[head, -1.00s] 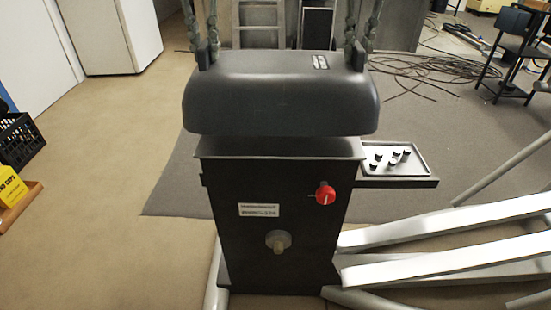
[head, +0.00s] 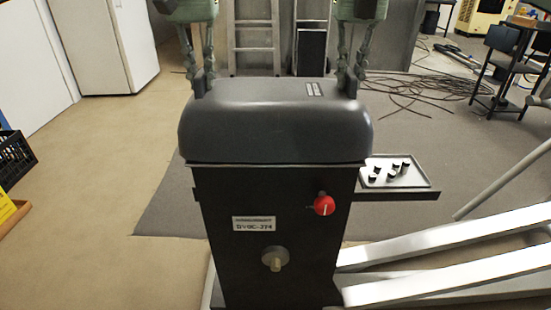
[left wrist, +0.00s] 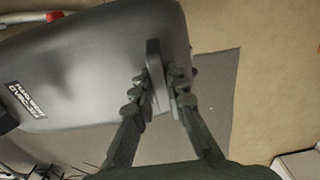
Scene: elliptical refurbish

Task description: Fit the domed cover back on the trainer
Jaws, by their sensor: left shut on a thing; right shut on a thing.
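The dark grey domed cover (head: 275,125) sits level over the top of the black trainer body (head: 220,270) in the head view. Its lower edge meets the body's top rim, with no clear gap at the front; I cannot tell whether it is fully seated. My left gripper (head: 201,84) is shut on an upright tab at the cover's left end. The left wrist view shows its fingers (left wrist: 160,90) on either side of that dark tab (left wrist: 154,62). My right gripper (head: 351,84) is shut on the matching tab at the right end. The cover's far side is hidden.
A red knob (head: 324,205) and a pale shaft (head: 274,260) stick out of the body's front. A tray (head: 432,186) with several small black caps juts out on the right. Pale rails (head: 450,240) spread to the right.

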